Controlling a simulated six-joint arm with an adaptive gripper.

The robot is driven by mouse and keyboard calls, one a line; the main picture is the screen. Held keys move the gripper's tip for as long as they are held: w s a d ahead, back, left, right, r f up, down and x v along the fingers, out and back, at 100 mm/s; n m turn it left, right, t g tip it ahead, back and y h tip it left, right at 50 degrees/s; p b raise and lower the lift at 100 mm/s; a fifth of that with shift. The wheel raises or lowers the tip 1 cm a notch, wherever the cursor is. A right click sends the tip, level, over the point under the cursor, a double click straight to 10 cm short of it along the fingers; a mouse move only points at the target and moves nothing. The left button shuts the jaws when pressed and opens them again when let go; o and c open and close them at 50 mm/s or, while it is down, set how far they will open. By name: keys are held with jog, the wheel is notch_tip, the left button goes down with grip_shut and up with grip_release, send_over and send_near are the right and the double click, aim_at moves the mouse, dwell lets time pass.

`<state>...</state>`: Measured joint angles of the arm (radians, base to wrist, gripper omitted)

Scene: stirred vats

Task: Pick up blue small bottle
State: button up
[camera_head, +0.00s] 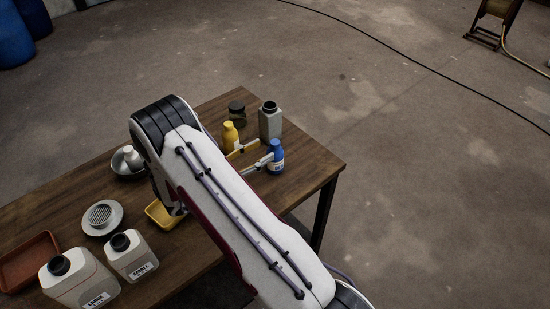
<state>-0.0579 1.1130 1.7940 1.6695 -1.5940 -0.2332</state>
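The small blue bottle (276,157) stands upright near the right end of the wooden table, with a pale label low on its front. My gripper (262,151) is just left of it, with its two pale fingers apart and pointing toward it. The nearer finger's tip overlaps the bottle's left side in this view; I cannot tell whether it touches. The rest of the gripper is hidden behind my arm.
A yellow bottle (230,137), a grey bottle (270,123) and a dark jar (236,110) stand close behind. A yellow tray (157,217), metal dishes and two white jugs (133,257) (82,282) are to the left. The table's right corner is clear.

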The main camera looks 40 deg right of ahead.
aim_at(271, 146)
jog(key=shift+d, duration=0.1)
jog(key=shift+s+d, duration=0.15)
jog(key=shift+d, duration=2.85)
grip_shut()
